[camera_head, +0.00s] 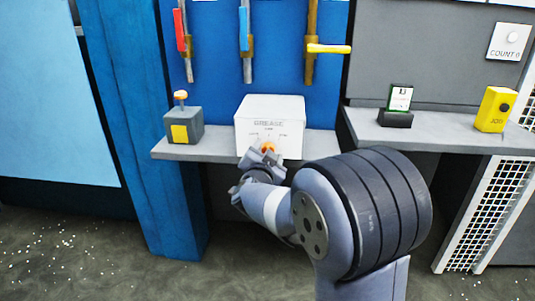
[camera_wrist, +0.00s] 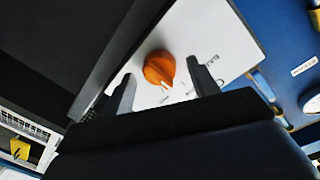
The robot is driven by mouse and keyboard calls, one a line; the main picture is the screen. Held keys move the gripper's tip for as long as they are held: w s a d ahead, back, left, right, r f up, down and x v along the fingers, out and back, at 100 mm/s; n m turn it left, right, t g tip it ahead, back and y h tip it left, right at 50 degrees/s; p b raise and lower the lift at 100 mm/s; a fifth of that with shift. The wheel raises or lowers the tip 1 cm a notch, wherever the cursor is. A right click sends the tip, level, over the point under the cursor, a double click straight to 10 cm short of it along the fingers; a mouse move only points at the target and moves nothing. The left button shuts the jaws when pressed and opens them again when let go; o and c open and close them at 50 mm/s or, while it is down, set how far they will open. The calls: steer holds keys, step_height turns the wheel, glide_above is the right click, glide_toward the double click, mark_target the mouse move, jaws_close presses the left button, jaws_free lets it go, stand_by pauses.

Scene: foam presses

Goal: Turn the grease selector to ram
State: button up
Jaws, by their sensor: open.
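The grease selector is a white box (camera_head: 270,112) labelled GREASE on the grey shelf, with an orange knob (camera_head: 268,148) low on its front face. In the wrist view the orange knob (camera_wrist: 159,68) shows a white pointer mark, and part of the white box face (camera_wrist: 212,45) is visible around it. My gripper (camera_head: 262,160) is just in front of the knob and partly covers it in the head view. In the wrist view my gripper (camera_wrist: 163,92) is open, with one finger on either side of the knob and nothing held. I cannot tell whether the fingers touch it.
A grey box with an orange button (camera_head: 181,96) stands left on the shelf (camera_head: 215,148). Red (camera_head: 180,30), blue (camera_head: 244,28) and yellow (camera_head: 328,48) valve levers are above. A small card stand (camera_head: 396,117) and a yellow device (camera_head: 495,109) sit to the right.

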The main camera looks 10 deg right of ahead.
steer(key=p+v, duration=0.1)
steer(key=v, duration=0.9)
steer(key=shift+s+p, duration=0.3)
steer(key=shift+p, duration=0.05)
steer(key=b+x, duration=0.1)
steer(key=x, duration=0.9)
steer(key=shift+w+b, duration=0.3)
steer(key=shift+w, duration=0.1)
